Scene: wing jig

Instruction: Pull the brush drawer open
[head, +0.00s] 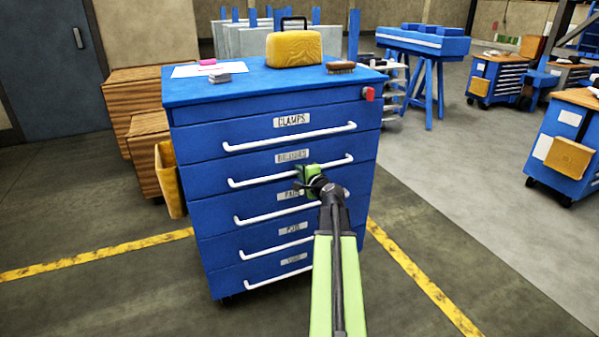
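The blue drawer cabinet (195,195) stands ahead with several labelled drawers, each with a white bar handle. The brush drawer (220,168) is second from the top; its small label (292,157) reads roughly "BRUSHES". Its front looks level with the drawers around it. Its white handle (255,180) runs across the front. My gripper (308,173) is at the right-of-middle part of this handle and covers a bit of it. The fingers are small and dark against the arm, so I cannot tell whether they are closed on the bar.
A yellow case (293,49), a brush (341,67) and papers (200,70) lie on the cabinet top. A yellow bin (168,180) hangs at its left side, near wooden crates (150,150). The floor to the right (440,200) is clear.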

